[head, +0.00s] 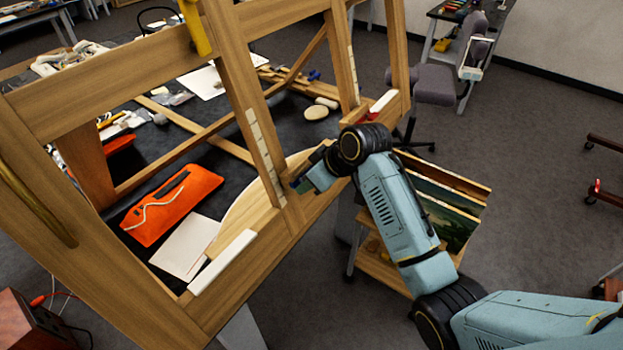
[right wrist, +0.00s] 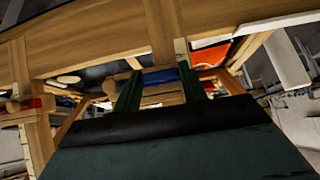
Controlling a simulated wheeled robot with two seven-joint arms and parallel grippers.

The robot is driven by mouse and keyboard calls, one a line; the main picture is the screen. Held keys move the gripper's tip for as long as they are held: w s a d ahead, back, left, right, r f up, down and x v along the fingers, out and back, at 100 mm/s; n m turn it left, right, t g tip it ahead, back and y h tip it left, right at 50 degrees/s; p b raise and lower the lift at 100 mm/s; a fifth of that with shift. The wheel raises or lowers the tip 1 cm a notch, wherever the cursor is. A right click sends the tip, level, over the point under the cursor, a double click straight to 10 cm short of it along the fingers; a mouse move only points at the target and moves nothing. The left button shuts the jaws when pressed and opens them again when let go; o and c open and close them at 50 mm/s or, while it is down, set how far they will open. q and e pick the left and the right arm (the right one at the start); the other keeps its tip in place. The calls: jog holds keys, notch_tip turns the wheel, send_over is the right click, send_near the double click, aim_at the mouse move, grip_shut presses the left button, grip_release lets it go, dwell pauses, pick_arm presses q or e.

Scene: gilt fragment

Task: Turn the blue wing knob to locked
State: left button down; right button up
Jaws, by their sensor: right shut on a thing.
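The blue wing knob (right wrist: 160,76) shows in the right wrist view between the two dark green fingers of my right gripper (right wrist: 160,88). The gripper is shut on it. In the head view my right gripper (head: 303,184) is at the front rail of the wooden frame (head: 255,262), beside an upright; the hand largely hides the knob there. The knob's exact angle and any lock marking cannot be made out. My left gripper is in neither view.
An orange pouch (head: 172,205) and a pale sheet (head: 188,248) lie on the dark table behind the frame. A red part (head: 374,112) sits on the frame's right end. A wooden rack with pictures (head: 450,215) stands close under my right arm. Open floor lies right.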

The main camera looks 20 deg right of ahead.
dwell(0.4)
jog(key=o, duration=1)
jog(key=b+v, duration=0.1)
jog(key=v, duration=1.2)
jog(key=shift+d+r, duration=0.1)
jog(key=shift+r, duration=0.05)
